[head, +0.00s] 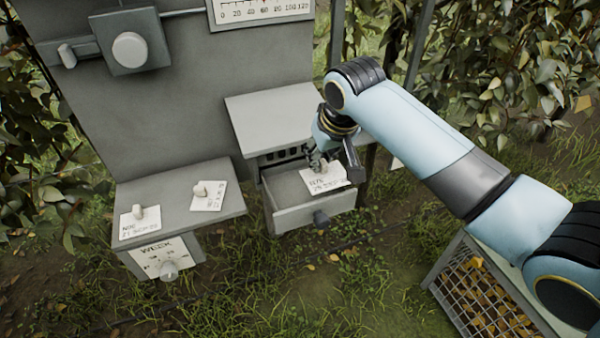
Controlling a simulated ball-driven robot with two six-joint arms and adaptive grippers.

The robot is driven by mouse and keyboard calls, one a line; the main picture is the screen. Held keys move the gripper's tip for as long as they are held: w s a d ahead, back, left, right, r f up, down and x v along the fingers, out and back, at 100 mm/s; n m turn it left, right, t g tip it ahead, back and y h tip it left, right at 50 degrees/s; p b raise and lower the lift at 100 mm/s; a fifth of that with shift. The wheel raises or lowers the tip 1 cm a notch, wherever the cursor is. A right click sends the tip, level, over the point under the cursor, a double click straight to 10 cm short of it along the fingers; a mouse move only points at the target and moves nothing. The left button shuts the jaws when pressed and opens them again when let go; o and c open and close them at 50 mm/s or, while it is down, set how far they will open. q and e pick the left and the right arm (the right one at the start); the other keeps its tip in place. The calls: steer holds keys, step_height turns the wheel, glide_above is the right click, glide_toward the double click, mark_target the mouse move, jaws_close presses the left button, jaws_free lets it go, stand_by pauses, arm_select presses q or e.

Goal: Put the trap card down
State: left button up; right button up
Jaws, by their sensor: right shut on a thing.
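A white trap card (325,181) with dark print is at the open drawer (303,214), over its right part. My right gripper (318,167) reaches in from the right and is shut on this card near its upper edge. I cannot tell whether the card touches the drawer floor. Two other white cards with small pale knobs, a left one (140,226) and a right one (211,201), lie on the grey shelf (186,198) at the left. My left gripper is not in view.
A grey cabinet top (262,110) overhangs the back of the drawer. A box with a dial (168,269) is under the left shelf. A grey panel with a round knob (130,50) stands behind. A mesh crate (475,300) with leaves stands at the lower right.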

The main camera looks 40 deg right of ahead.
mark_target(299, 183)
steer(key=w+a+f, duration=0.2)
steer(key=shift+w+a, duration=0.1)
steer(key=shift+w, duration=0.3)
steer(key=shift+w+a+f, duration=0.25)
steer(key=shift+w+f, duration=0.05)
steer(key=shift+f, duration=0.15)
step_height(299, 183, down, 3)
steer(key=shift+f+p, duration=0.2)
steer(key=shift+p, duration=0.15)
steer(key=shift+f, duration=0.2)
steer(key=o, duration=0.7)
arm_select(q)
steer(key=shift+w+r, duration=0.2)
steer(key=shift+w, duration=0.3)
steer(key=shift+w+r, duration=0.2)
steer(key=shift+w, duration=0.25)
arm_select(e)
steer(key=shift+o, duration=0.2)
